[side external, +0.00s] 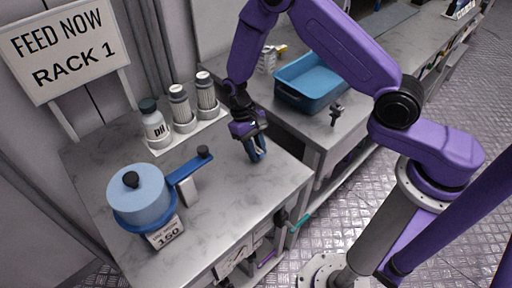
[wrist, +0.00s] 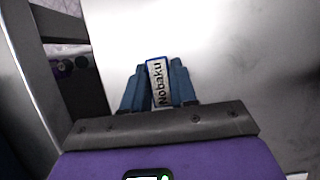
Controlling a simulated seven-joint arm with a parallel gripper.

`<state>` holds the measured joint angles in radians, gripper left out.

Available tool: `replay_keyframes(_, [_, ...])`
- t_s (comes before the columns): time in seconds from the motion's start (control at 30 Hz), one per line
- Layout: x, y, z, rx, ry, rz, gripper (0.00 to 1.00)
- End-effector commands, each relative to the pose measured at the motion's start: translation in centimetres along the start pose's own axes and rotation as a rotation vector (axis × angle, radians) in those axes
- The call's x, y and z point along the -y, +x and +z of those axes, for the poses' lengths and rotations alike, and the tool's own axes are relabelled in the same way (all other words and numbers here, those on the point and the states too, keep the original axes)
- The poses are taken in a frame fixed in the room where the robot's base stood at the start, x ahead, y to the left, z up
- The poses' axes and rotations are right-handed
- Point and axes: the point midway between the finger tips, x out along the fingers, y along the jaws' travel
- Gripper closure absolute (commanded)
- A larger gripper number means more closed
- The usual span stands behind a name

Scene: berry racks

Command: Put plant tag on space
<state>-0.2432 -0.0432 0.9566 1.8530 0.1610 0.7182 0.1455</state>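My gripper (side external: 259,155) points down just above the grey marbled table, near its right edge. The tag is too small to make out in the side external view. I cannot tell which spot is the space.
A blue pot (side external: 138,195) with a long handle stands on a scale marked 150 (side external: 166,233). Several bottles, one labelled pH (side external: 155,127), stand at the back. A blue bin (side external: 313,84) is on the adjoining bench. The table around my gripper is clear.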

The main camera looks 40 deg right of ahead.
Motion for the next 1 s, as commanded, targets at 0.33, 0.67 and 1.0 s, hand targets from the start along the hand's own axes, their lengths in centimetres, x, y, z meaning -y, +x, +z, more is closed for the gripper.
replay_keyframes(0.33, [0.0, 0.0, 0.0, 0.0, 0.0, 0.0, 0.48])
replay_keyframes(0.67, [0.0, -3.6, 0.0, -0.006, 0.001, -0.002, 0.48])
replay_keyframes(1.0, [0.0, -10.0, 0.1, -0.004, 0.001, -0.001, 0.48])
